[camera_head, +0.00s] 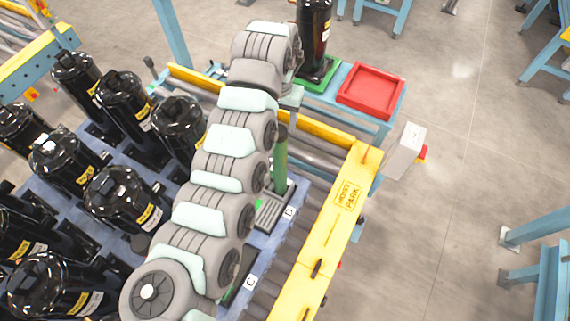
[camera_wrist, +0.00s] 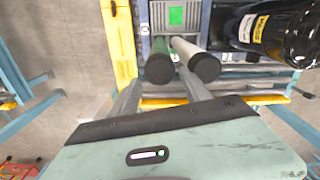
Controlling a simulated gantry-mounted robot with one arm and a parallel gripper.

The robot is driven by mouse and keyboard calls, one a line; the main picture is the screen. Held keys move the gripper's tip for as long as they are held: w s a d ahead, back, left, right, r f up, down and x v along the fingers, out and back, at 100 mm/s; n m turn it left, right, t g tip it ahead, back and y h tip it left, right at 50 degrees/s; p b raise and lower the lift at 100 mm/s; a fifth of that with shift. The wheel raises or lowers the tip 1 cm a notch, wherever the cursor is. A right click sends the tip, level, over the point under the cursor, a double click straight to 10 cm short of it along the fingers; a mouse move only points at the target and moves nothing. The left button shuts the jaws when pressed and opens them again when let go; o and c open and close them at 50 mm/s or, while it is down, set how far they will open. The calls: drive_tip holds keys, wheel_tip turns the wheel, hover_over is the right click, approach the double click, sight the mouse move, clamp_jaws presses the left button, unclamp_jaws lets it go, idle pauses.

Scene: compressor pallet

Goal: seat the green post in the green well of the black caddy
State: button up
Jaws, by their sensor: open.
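The green post (camera_head: 280,160) stands upright beside my arm in the head view. In the wrist view the green post (camera_wrist: 158,46) shows as a green shaft with a dark end facing the camera. My gripper (camera_wrist: 161,78) is open, its two fingers reaching toward the green post's end; I cannot tell whether they touch it. The black caddy (camera_head: 271,213) lies on the pallet by the D mark. A bright green patch (camera_wrist: 176,15) shows beyond the posts. My arm hides part of the caddy.
Several black compressors (camera_head: 122,190) crowd the blue pallet left of my arm. A yellow rail (camera_head: 325,240) runs along its right side. A red tray (camera_head: 371,91) sits on a blue stand beyond. One compressor (camera_wrist: 280,32) is close on the right in the wrist view.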

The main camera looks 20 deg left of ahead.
sight(279, 144)
drive_tip(key=f+p, duration=0.1)
drive_tip(key=f, duration=0.2)
drive_tip(key=f+p, duration=0.1)
drive_tip(key=f, duration=0.3)
drive_tip(key=s+f+p, duration=0.1)
drive_tip(key=f, duration=0.2)
drive_tip(key=shift+f, duration=0.15)
drive_tip(key=shift+c, duration=0.4)
clamp_jaws()
